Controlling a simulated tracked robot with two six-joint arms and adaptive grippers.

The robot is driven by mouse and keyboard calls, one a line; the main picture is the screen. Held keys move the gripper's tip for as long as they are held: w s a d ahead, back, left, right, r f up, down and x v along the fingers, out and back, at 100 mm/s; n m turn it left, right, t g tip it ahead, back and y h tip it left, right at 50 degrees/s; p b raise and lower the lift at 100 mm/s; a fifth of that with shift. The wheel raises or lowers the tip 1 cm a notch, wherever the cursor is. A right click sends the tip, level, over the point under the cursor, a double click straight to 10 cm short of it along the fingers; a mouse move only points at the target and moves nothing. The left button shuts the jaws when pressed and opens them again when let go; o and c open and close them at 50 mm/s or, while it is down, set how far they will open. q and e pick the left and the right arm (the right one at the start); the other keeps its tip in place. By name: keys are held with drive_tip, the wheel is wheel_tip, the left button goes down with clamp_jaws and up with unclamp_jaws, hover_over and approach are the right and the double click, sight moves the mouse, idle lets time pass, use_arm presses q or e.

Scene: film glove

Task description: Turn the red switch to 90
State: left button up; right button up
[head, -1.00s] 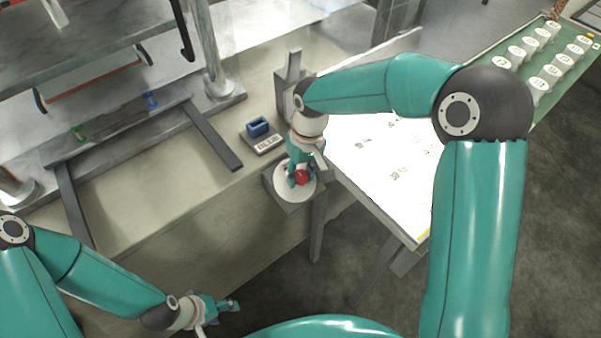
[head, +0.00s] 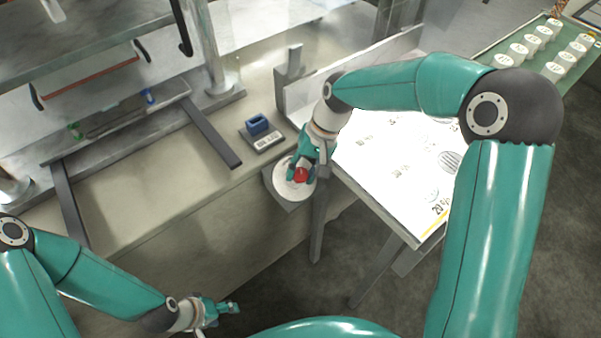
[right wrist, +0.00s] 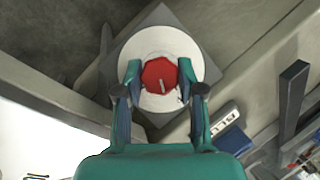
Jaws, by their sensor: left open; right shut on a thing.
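The red switch (head: 300,175) is a round red knob on a white dial (head: 279,180) set on a grey square plate at the bench front. In the right wrist view the red knob (right wrist: 160,76) carries a pale pointer line near its lower edge, and the white dial (right wrist: 160,103) surrounds it. My right gripper (head: 302,172) is at the knob, and in the right wrist view its two fingers (right wrist: 159,78) sit on either side, shut on it. Any dial marks are not readable. My left gripper (head: 232,308) is open and empty at the lower left, away from the switch.
A blue block on a small labelled base (head: 258,126) sits on the bench behind the dial. A bright white lit table (head: 390,170) stands right of the switch. A green tray with several white round pots (head: 548,45) is at the upper right.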

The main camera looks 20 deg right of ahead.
drive_tip(key=m+y+b, duration=0.1)
drive_tip(key=m, duration=0.1)
drive_tip(key=m+t+y+b, duration=0.1)
drive_tip(key=m, duration=0.2)
drive_tip(key=shift+d+f+b, duration=0.2)
drive_tip(key=shift+b, duration=0.15)
drive_tip(key=m+t+b, duration=0.1)
drive_tip(key=m, duration=0.1)
drive_tip(key=m+t+y+b, duration=0.1)
drive_tip(key=m, duration=0.1)
drive_tip(key=shift+s+f+y+b, duration=0.1)
drive_tip(key=shift+s+y+b, duration=0.05)
drive_tip(key=shift+y+b, duration=0.2)
drive_tip(key=shift+m+t+y+b, duration=0.25)
drive_tip(key=shift+m+t+b, duration=0.55)
drive_tip(key=shift+m, duration=0.6)
drive_tip(key=o, duration=1.2)
drive_tip(key=shift+c, duration=0.2)
drive_tip(key=v, duration=1.2)
drive_tip(key=shift+r, duration=0.2)
